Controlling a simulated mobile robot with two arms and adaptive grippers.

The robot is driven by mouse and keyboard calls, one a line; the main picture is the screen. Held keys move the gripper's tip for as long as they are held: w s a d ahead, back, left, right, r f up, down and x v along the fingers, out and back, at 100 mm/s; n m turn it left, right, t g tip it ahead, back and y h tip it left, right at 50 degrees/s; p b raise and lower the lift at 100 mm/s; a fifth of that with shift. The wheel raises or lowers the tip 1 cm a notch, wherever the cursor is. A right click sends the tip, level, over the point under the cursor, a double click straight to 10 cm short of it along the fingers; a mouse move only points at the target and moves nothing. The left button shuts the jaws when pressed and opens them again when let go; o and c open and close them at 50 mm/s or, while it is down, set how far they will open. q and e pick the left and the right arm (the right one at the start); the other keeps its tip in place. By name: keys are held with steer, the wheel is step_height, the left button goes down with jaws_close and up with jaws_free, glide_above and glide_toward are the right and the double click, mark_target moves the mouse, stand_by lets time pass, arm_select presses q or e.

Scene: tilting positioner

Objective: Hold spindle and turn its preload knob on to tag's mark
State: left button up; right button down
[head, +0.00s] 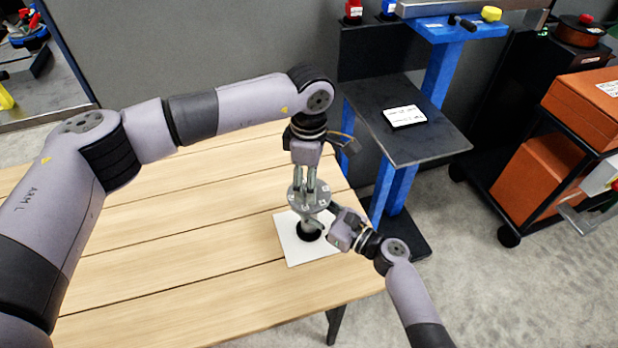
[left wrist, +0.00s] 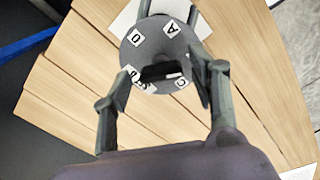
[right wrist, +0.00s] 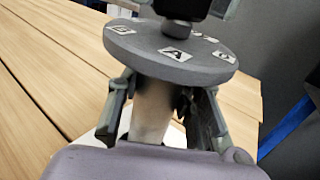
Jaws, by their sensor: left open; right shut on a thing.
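The spindle (head: 313,221) stands on the table with a round grey lettered disc (head: 296,197) at its top. White letter labels, including D and A, show on the disc in the left wrist view (left wrist: 150,52). A black bar-shaped knob (left wrist: 160,72) sits at the disc's middle. My left gripper (head: 310,186) is open above the disc, its fingers on either side of the knob. My right gripper (head: 332,222) is shut on the pale spindle body (right wrist: 152,112), just under the disc. A white tag (head: 405,115) lies on the dark shelf; its writing is too small to read.
The spindle's black base (head: 306,236) stands on a white square (head: 291,250) near the right edge of the wooden table (head: 190,250). The dark shelf (head: 433,140) on a blue frame stands behind at right. An orange-boxed cart (head: 545,165) is farther right. The left tabletop is clear.

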arm_select(q)
step_height(320, 180, up, 12)
stand_by(0.7)
arm_select(e)
steer(key=c, duration=1.6)
jaws_free()
steer(key=shift+r, duration=0.15)
steer(key=o, duration=0.6)
steer(key=shift+c, duration=0.2)
